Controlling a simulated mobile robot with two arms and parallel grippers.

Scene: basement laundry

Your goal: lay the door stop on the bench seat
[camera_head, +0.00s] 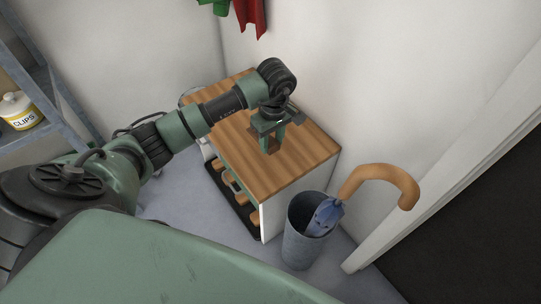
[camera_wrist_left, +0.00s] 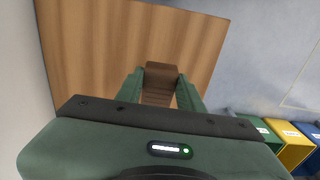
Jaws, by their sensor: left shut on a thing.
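The bench seat (camera_head: 302,158) is a striped wooden top on a white bench against the wall in the head view. It also fills the upper left of the left wrist view (camera_wrist_left: 90,50). My left gripper (camera_head: 271,146) is over the seat, pointing down. In the left wrist view its two green fingers are shut on the door stop (camera_wrist_left: 158,86), a brown ridged wedge. In the head view the gripper mostly hides the door stop. I cannot tell whether the door stop touches the seat. My right gripper is not in view.
A grey bin (camera_head: 301,246) with a blue umbrella (camera_head: 324,217) stands close to the bench's front right. A shelf with a clips jar (camera_head: 18,110) is at the left. The seat around the gripper is clear. A yellow box (camera_wrist_left: 293,150) shows in the wrist view.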

